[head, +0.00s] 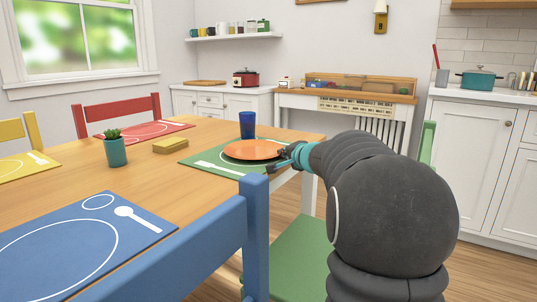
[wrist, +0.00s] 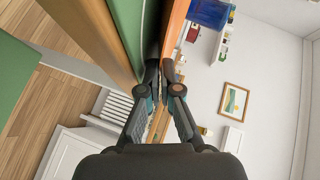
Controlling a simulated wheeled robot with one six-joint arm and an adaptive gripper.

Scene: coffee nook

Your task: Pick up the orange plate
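The orange plate (head: 252,150) is over the green placemat (head: 205,158) at the table's far right corner. It looks about level; I cannot tell if its underside touches the mat. My gripper (head: 283,159) reaches in from the right at the plate's right rim. In the wrist view the plate (wrist: 176,25) shows edge-on, beyond my fingertips (wrist: 161,68). The fingers are close together with the plate's rim between them. The exact contact is partly hidden by the fingers.
A blue cup (head: 247,125) stands just behind the plate. A yellow block (head: 170,146) and a potted plant (head: 115,150) are to the left. A blue chair (head: 254,230) and a green chair (head: 300,250) stand at the near side, close to my arm.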

